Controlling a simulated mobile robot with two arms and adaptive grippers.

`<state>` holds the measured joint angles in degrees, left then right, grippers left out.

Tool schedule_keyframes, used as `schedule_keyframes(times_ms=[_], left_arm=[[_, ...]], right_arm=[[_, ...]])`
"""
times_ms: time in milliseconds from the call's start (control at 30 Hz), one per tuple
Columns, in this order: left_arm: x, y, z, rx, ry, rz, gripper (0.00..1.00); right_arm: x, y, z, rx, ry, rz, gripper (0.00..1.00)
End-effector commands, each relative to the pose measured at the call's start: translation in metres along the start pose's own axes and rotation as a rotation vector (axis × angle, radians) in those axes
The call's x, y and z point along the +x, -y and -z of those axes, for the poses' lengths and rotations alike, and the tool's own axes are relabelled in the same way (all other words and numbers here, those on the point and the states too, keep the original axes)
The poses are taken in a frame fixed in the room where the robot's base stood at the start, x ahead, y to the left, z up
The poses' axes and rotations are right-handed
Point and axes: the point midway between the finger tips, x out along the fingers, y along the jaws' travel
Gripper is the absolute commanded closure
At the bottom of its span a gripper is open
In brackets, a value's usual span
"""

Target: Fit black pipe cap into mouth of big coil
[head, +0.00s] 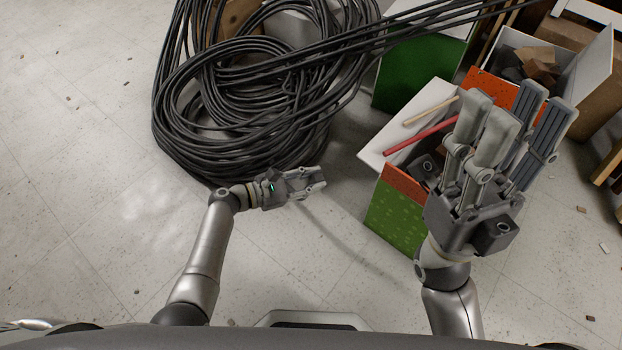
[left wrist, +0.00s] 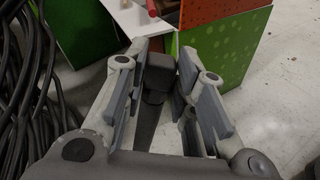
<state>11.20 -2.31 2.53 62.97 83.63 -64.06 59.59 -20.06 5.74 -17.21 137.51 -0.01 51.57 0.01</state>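The big coil (head: 235,125) of black hose lies on the floor at the upper left in the head view; I cannot make out its mouth. My left gripper (head: 322,178) is just right of the coil's lower edge, its fingers apart. In the left wrist view, a dark blocky thing (left wrist: 160,72) shows between its fingers; I cannot tell whether it is the black pipe cap or whether the fingers touch it. My right gripper (head: 522,110) is open and empty, raised in front of the boxes. No thing is clearly recognisable as the cap.
An open red-and-green box (head: 395,215) with white flaps stands at the right, holding a dark fitting (head: 427,167) and a red rod (head: 420,135). A green box (head: 420,75) and a white-sided box (head: 590,65) stand behind. Hose strands cross the top.

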Motion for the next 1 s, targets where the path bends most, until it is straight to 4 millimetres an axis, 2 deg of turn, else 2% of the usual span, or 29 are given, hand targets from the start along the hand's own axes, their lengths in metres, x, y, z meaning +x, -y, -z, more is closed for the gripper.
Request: schedule_keyframes(times_ms=[33,133,433,567,667,1000], left_arm=[[0.0,0.0,0.001,-0.001,-0.001,0.0,0.65],[0.0,0.0,0.0,-0.001,0.0,0.0,0.52],[0.0,0.0,0.0,0.0,0.001,0.0,0.52],[-0.009,0.0,0.001,0.0,0.0,0.0,0.52],[-0.024,0.0,0.001,0.002,-0.002,-0.001,0.52],[-0.094,0.0,0.001,0.0,-0.002,0.0,0.52]], right_arm=[[0.0,0.0,0.0,0.0,0.0,0.0,0.6],[0.0,0.0,0.0,0.0,0.0,0.0,0.6],[0.0,0.0,0.0,-0.001,-0.001,0.0,0.6],[0.0,0.0,0.0,-0.001,-0.002,-0.001,0.6],[0.0,0.0,0.0,-0.001,-0.001,0.0,0.6],[0.0,0.0,0.0,0.0,0.0,0.0,0.6]])
